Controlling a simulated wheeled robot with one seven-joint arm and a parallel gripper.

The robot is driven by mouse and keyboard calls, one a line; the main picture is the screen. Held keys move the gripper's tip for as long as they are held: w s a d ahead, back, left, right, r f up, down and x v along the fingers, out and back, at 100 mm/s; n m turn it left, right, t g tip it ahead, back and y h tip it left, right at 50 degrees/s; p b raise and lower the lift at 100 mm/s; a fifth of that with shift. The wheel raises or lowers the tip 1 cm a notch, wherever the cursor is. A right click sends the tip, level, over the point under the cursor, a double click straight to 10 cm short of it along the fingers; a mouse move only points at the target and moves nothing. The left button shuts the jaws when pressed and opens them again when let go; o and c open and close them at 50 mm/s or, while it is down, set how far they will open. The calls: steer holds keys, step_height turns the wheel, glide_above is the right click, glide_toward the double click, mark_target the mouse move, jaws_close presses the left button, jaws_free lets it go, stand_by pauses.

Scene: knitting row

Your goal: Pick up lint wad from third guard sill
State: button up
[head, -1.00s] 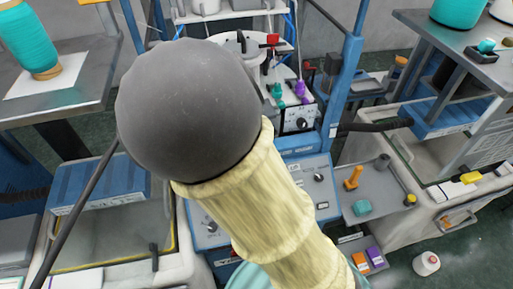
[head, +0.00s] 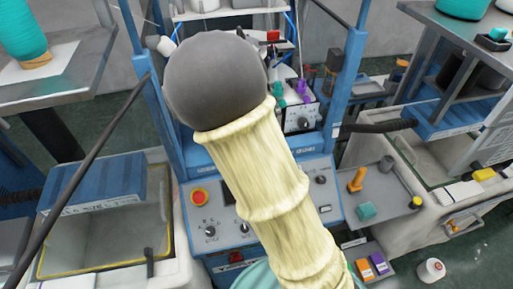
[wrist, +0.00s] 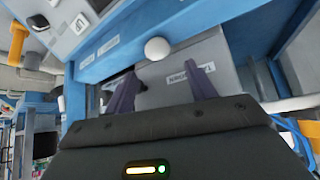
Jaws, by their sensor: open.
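My gripper (wrist: 163,88) shows in the wrist view with two dark purple fingers wide apart and nothing between them. A small white round wad (wrist: 157,48), which looks like the lint wad, lies beyond the fingertips, a little left of the middle between them. It sits by the edge of a blue sill (wrist: 130,60), above a grey labelled panel. It looks apart from both fingers. In the head view my arm covers the middle of the machine, and neither the gripper nor the wad can be seen there.
A blue control panel (head: 205,232) with a red button (head: 199,196) stands behind my arm. A grey side shelf (head: 385,205) holds an orange tool and a teal block. Blue uprights flank the machine. A grey panel (wrist: 185,78) lies close beyond the fingers.

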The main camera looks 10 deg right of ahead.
steer(key=shift+f, duration=0.2)
steer(key=shift+p+x, duration=0.4)
steer(key=shift+x, duration=2.3)
steer(key=shift+s+r, duration=0.1)
steer(key=shift+c, duration=0.5)
steer(key=c, duration=1)
steer(key=shift+c, duration=0.3)
